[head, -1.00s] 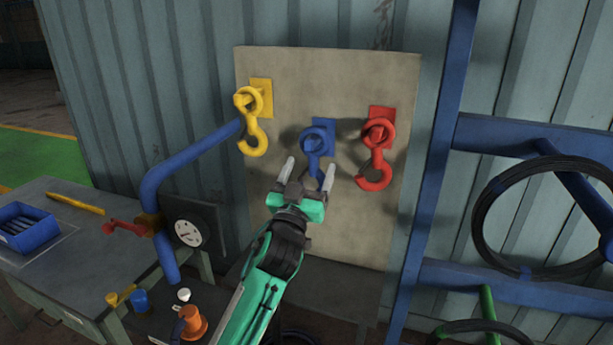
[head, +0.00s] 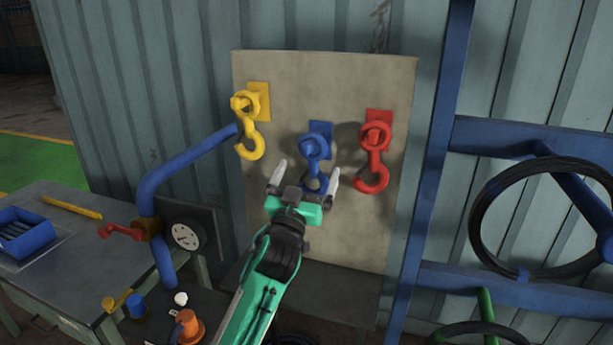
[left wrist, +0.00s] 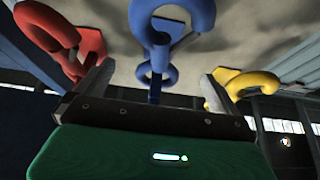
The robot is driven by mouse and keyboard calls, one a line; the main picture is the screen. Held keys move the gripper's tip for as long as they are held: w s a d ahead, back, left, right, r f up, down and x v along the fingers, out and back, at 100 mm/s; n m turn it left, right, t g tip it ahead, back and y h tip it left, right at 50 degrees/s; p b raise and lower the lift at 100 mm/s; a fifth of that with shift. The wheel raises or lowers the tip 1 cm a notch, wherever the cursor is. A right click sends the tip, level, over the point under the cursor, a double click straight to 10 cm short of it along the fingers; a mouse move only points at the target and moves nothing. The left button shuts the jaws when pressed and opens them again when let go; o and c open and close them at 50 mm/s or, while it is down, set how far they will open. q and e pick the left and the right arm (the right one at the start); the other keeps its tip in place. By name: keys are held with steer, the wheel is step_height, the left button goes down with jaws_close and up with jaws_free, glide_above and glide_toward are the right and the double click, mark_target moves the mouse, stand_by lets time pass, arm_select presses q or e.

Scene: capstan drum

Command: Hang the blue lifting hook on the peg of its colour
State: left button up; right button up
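The blue lifting hook (head: 316,147) hangs upright on the board, its ring at the peg on the blue plate (head: 321,132). The ring appears to be around the peg. My left gripper (head: 306,177) is open and empty, just below and in front of the blue hook, with its fingers apart on either side of the hook's lower part. The left wrist view shows the blue hook (left wrist: 153,50) between and beyond the two fingers (left wrist: 154,92), with a gap on both sides. My right gripper is not in view.
A yellow hook (head: 249,140) hangs left of the blue one and a red hook (head: 373,165) hangs close on its right, both on the grey board (head: 345,80). A blue pipe (head: 180,160) with a gauge and a workbench (head: 70,250) stand at left. A blue rack post (head: 432,170) stands at right.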

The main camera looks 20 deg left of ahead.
arm_select(q)
steer(key=shift+s+f, duration=0.1)
steer(key=shift+f, duration=0.2)
steer(key=b+v, duration=0.5)
steer(key=v, duration=0.7)
steer(key=s+a+f+g+y, duration=0.15)
steer(key=s+f+g, duration=0.35)
steer(key=f, duration=0.7)
steer(key=s+a+f+g, duration=0.2)
steer(key=s+f+g, duration=0.3)
steer(key=f, duration=0.7)
steer(key=s+f+m+g, duration=0.1)
steer(key=s+f+g, duration=0.5)
steer(key=s, duration=0.4)
steer(key=s+f+m+g, duration=0.1)
steer(key=s+f+g, duration=0.3)
steer(key=s+f, duration=0.5)
step_height(320, 180, down, 31)
steer(key=s+g, duration=0.1)
steer(key=s, duration=0.1)
steer(key=s+a+f+g, duration=0.1)
steer(key=s+a+f, duration=0.2)
steer(key=s+f, duration=1.5)
steer(key=shift+a+h, duration=0.15)
steer(key=shift+h, duration=0.2)
